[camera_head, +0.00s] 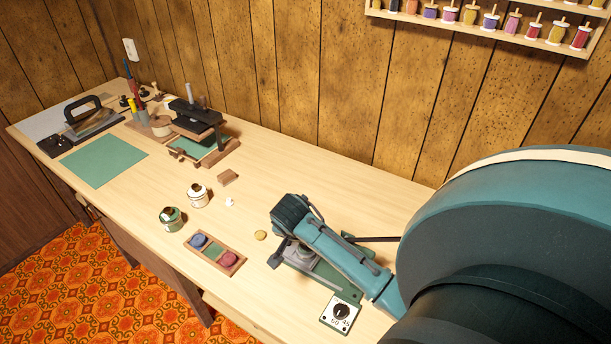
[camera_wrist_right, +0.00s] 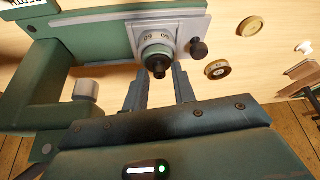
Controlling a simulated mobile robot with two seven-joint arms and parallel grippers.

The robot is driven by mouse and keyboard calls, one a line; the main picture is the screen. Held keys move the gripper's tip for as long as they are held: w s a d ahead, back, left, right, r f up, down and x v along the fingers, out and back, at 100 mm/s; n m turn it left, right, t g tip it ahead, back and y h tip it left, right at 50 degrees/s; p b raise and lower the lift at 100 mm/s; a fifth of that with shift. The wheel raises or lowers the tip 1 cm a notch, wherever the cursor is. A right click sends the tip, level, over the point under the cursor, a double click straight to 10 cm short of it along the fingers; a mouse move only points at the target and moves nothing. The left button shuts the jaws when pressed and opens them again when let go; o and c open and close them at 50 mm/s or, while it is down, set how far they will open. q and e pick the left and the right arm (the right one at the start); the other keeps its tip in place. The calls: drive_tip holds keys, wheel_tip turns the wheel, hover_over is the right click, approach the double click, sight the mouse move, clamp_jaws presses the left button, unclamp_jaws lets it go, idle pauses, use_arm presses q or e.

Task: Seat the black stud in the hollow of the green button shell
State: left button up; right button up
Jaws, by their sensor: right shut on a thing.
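In the wrist view my right gripper (camera_wrist_right: 160,72) has its two fingers on either side of a small dark piece, which looks like the black stud (camera_wrist_right: 157,67). It is shut on this piece. The piece stands over or against a round, numbered collar (camera_wrist_right: 156,42) on a metal plate of the green machine (camera_wrist_right: 118,40); the view does not show clearly whether they touch. I cannot make out the green button shell, and the hollow is hidden. In the head view the machine's dial plate (camera_head: 341,314) shows, and my right arm covers much of the machine. My left gripper is not in view.
A wooden tray (camera_head: 238,267) holds coloured pieces.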

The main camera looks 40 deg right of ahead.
drive_tip(key=shift+f, duration=0.15)
drive_tip(key=o, duration=1.4)
drive_tip(key=shift+r, duration=3.05)
